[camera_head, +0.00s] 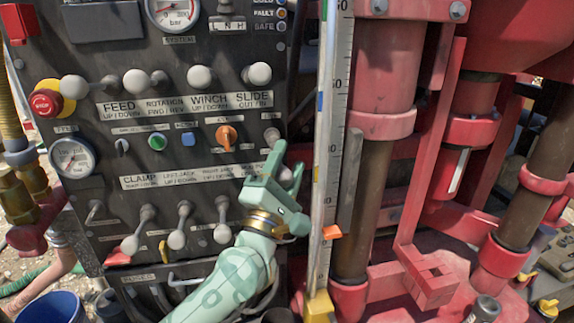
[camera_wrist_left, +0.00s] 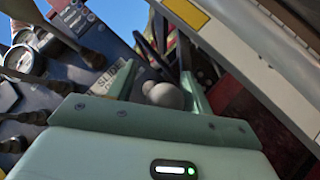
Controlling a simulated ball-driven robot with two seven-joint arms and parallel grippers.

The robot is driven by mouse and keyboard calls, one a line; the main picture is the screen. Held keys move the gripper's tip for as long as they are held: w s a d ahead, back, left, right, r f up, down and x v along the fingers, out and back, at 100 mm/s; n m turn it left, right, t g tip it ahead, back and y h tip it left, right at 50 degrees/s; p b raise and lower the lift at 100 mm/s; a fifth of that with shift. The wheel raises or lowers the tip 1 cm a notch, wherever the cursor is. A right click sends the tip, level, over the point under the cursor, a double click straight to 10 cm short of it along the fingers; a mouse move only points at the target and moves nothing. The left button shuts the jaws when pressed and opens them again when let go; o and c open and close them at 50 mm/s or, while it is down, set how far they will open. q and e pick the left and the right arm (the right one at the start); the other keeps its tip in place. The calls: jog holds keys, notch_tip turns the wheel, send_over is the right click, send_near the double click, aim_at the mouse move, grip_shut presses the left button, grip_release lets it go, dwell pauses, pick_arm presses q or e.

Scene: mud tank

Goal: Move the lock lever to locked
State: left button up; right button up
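My pale green left gripper (camera_head: 288,160) is in front of the right edge of the dark control panel (camera_head: 100,125), with its fingers pointing up. The fingers are apart. In the left wrist view a grey ball knob (camera_wrist_left: 163,95) shows between the open fingers (camera_wrist_left: 160,82); I cannot tell whether they touch it. In the head view a grey ball (camera_head: 286,177) shows between the fingers, its shaft hidden. Another small lever with a pale knob (camera_head: 272,135) sits just above the left fingertip. No lock label is readable, so which one is the lock lever is unclear. My right gripper is out of view.
Ball-ended levers line the panel, including the slide lever (camera_head: 257,74) above and a lower lever (camera_head: 222,233) left of my wrist. An orange knob (camera_head: 226,137) is close by. A graduated rail (camera_head: 325,150) and red machinery (camera_head: 385,60) stand close on the right.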

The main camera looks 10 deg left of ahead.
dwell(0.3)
pick_arm(q)
jog(key=b+v, duration=0.3)
jog(key=v, duration=1.3)
jog(key=shift+s+f, duration=0.1)
jog(key=shift+s, duration=0.05)
